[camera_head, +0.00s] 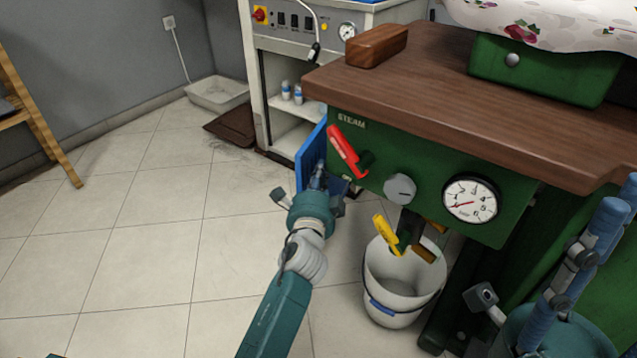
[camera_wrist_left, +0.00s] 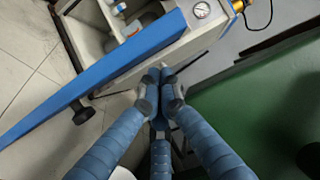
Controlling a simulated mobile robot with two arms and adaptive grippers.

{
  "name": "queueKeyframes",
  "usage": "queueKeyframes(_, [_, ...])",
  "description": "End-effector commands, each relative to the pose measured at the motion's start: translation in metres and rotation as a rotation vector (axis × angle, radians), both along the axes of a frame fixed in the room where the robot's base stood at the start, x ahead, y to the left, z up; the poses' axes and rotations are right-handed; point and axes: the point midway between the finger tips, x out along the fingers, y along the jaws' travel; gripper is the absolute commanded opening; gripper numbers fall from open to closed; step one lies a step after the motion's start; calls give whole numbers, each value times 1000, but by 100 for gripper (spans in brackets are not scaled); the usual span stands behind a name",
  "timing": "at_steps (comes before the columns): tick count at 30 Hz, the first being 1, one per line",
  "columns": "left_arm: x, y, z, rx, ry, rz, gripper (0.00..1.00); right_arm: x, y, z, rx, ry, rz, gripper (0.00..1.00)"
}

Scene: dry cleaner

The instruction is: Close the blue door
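The blue door (camera_head: 311,155) stands open in the head view, jutting out from the white cabinet (camera_head: 258,95) and partly hidden by the green steam unit and my left gripper. In the left wrist view the door (camera_wrist_left: 95,88) is a long blue edge running diagonally from lower left to upper middle. My left gripper (camera_head: 318,172) is in front of the door; its fingertips (camera_wrist_left: 160,76) come together with nothing visible between them, close to the door's edge. I cannot tell if they touch it. My right gripper (camera_head: 553,245) is at the lower right, fingers spread and empty.
The green steam unit (camera_head: 365,118) with a red lever (camera_head: 345,150), knob and gauge (camera_head: 470,199) crowds the right. A white bucket (camera_head: 395,285) stands below it. Bottles (camera_head: 291,92) sit inside the cabinet.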

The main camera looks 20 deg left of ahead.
Motion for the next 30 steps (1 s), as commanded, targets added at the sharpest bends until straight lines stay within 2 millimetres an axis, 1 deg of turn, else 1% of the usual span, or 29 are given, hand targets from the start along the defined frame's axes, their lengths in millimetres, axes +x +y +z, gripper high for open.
queueKeyframes(1, [9, 2, 0, 1, -2, 1, 0, 0, 0, -1, 0, -9, 0, 41])
queueKeyframes(3, [18, 3, -1, 1, -2, 1, 0, 1, 1, 0, -1, -16, -1, 41])
queueKeyframes(6, [27, 5, -1, 0, -1, 1, 0, 1, 1, 2, -3, -25, -1, 41])
queueKeyframes(9, [31, 5, -1, -1, 1, 1, 0, 1, 1, 4, -4, -32, -2, 41])
queueKeyframes(23, [32, 8, 0, 1, 1, -2, 0, 1, 1, 7, -4, -34, 0, 41])
queueKeyframes(29, [31, 21, 2, 5, 3, -28, 0, -1, 0, 10, 1, -22, -1, 41])
queueKeyframes(30, [31, 25, 2, 7, 2, -37, 0, 0, -1, 5, 3, 0, -2, 41])
